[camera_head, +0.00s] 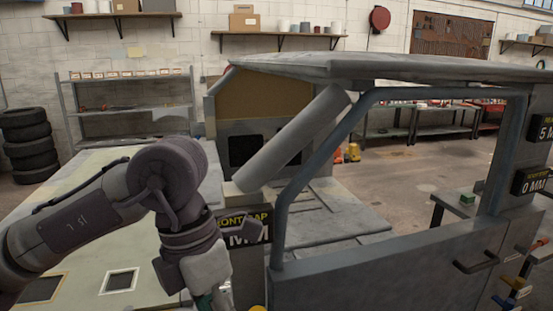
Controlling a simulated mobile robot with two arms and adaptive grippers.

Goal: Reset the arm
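My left arm (75,225) comes in from the left, bends at a large dark joint and points down. My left gripper (212,292) is at the bottom edge, mostly cut off, so its fingertips do not show. A small green patch shows beside it. It is just left of the grey door frame (400,265) and in front of the black "FRONT GAP" sign (243,228). The sign's value is partly hidden by the arm. My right arm and gripper do not show.
A grey cab roof (350,67) and slanted pillar (295,138) stand close to the arm. A pale panel (80,250) lies under it. Signs reading "5 M" (541,129) and "0 MM" (534,182) are at right. Tyres (30,145) and shelves (130,100) stand behind.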

